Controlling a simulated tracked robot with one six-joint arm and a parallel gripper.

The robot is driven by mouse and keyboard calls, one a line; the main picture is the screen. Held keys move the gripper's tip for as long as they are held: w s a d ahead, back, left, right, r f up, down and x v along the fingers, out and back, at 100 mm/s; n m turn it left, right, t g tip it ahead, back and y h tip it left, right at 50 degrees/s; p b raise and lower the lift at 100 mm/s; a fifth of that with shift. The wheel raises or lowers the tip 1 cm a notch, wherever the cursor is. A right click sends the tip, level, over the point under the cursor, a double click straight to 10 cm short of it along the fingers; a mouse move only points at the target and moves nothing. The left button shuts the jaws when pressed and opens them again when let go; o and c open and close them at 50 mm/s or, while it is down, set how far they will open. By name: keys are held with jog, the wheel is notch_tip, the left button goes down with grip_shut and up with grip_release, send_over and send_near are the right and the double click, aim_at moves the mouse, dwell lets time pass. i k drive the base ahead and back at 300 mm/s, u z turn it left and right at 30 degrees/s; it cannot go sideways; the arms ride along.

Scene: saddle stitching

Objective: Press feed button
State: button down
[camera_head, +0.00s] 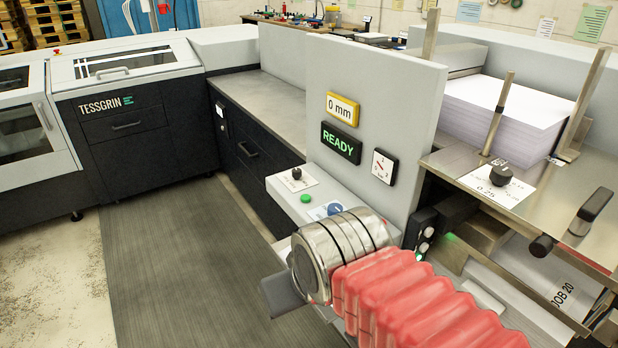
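A small control ledge (283,190) juts out below the READY display. It carries a black knob (297,173) on a white label, a green button (305,198) and a blue round button (334,208). I cannot read which one is the feed button. My arm, with a red bellows sleeve and a metal wrist, reaches in from the lower right and covers the area just below the ledge. My gripper (283,296) shows only as a grey piece left of the wrist. It is below the buttons in the picture; its fingertips are mostly hidden, so its opening cannot be told.
The upright panel has a 0 mm display (342,110), a READY display (341,143) and a gauge (384,166). A paper stack (505,112) stands right, among metal posts. A black side strip (425,232) has small buttons. The floor mat (185,270) is clear.

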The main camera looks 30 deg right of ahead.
aim_at(304, 198)
jog(key=i, duration=1.1)
jog(key=u, duration=0.15)
